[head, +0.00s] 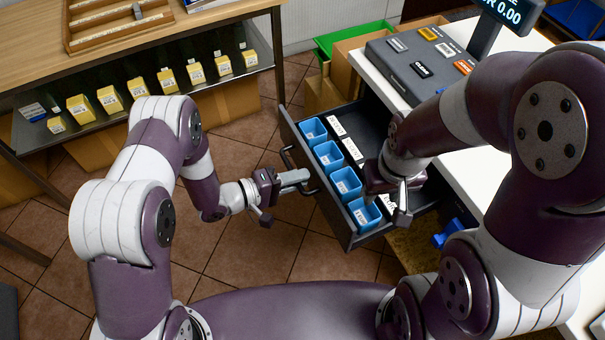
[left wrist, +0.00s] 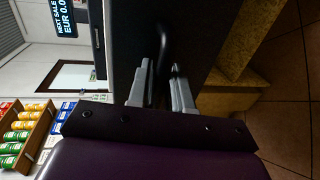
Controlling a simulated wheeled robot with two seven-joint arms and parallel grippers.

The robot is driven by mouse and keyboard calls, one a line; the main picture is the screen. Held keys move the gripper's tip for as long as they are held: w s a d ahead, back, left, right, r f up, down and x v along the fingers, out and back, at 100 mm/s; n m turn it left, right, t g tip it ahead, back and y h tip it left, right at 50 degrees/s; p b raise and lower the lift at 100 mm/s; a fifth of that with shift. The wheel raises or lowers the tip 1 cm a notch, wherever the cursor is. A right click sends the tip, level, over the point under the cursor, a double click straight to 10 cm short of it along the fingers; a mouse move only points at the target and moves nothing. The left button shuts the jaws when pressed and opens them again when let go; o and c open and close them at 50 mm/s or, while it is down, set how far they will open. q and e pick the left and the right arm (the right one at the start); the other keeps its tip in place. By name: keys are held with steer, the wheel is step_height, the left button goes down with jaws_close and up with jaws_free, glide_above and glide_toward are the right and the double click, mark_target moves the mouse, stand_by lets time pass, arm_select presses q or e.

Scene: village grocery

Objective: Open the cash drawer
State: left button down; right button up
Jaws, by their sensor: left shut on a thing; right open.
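The cash drawer (head: 322,211) is pulled out from under the white counter, with blue coin cups (head: 329,155) in a row along its front and white-labelled slots behind them. My left gripper (head: 306,181) is at the black handle (head: 287,158) on the drawer's front and is shut on it. In the left wrist view, the fingers (left wrist: 163,88) close around the dark handle (left wrist: 163,50) in front of the drawer's dark front panel. My right gripper (head: 392,205) is open above the right part of the drawer and hides some of its inside. The drawer's far right corner is hidden by my right arm.
A grey cash register (head: 410,75) with coloured keys and a display (head: 512,10) stands on the white counter (head: 375,72). A wooden shelf (head: 190,38) with yellow boxes stands at the left. Cardboard boxes and a green crate (head: 350,37) are behind the drawer. Tiled floor lies open left of the drawer.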

arm_select(q)
steer(key=c, duration=1.2)
jaws_free()
steer(key=v, duration=1.2)
steer(key=shift+s+a, duration=0.1)
steer(key=shift+a, duration=0.2)
